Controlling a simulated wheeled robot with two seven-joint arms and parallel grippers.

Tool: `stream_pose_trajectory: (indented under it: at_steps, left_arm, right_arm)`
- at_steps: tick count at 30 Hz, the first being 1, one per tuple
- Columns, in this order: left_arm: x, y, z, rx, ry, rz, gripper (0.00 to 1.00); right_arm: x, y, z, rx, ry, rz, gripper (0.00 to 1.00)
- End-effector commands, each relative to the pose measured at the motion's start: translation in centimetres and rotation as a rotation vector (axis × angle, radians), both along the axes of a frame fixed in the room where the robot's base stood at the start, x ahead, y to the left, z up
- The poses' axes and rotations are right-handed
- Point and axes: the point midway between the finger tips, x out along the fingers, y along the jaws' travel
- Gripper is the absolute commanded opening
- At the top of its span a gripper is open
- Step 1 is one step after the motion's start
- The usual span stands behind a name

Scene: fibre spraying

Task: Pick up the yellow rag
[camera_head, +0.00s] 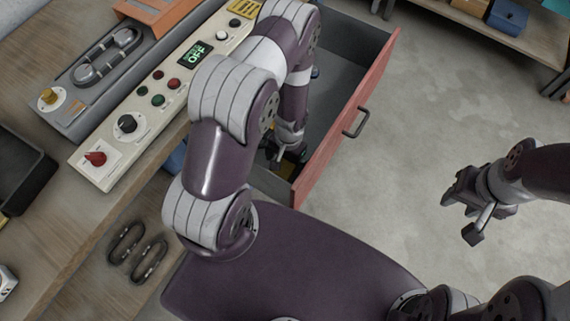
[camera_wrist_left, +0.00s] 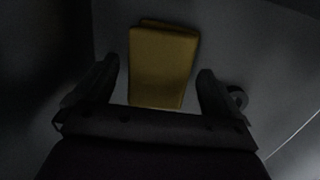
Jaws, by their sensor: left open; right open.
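The yellow rag (camera_wrist_left: 162,66) lies folded flat in the drawer, in the left wrist view. In the head view only a small bit of yellow (camera_head: 286,170) shows beside my left gripper (camera_head: 288,157), which reaches down inside the open drawer. In the left wrist view, my left gripper (camera_wrist_left: 158,92) is open, with one finger on each side of the rag's near part. I cannot tell how far the fingers are above the rag. My right gripper (camera_head: 470,212) is open and empty over the floor at the right.
The drawer's red front (camera_head: 346,117) with a dark handle (camera_head: 357,122) stands pulled out. A control panel (camera_head: 165,87) with knobs and buttons lies on the wooden bench to the left. A round dark object (camera_wrist_left: 237,97) is right of my left gripper. Open floor lies right of the drawer.

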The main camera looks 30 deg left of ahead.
Motion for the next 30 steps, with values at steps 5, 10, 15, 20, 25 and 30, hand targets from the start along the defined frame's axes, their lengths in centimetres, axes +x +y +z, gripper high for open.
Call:
stream_pose_trajectory:
  at_steps: [5,10,15,20,25,30]
  left_arm:
    - [0.0,0.0,0.1,0.000,0.000,0.000,0.62]
    - [0.0,0.0,0.1,0.000,0.000,0.000,0.33]
    - [0.0,0.0,0.2,0.000,-0.001,0.000,0.32]
    - [0.1,0.0,3.2,0.001,-0.004,0.000,0.32]
    - [0.1,0.0,7.4,0.001,-0.004,0.001,0.32]
    - [0.0,0.0,9.8,0.000,-0.001,0.000,0.32]
  right_arm:
    - [0.0,0.0,0.0,0.000,0.000,0.000,0.43]
    - [0.0,0.0,0.0,0.000,0.000,0.000,0.43]
    - [0.0,0.0,0.1,0.000,0.000,0.000,0.43]
    - [0.0,0.0,0.8,0.000,0.000,0.000,0.43]
    - [0.0,0.0,1.4,0.000,0.000,0.000,0.43]
    - [0.0,0.0,1.6,0.000,0.000,0.000,0.43]
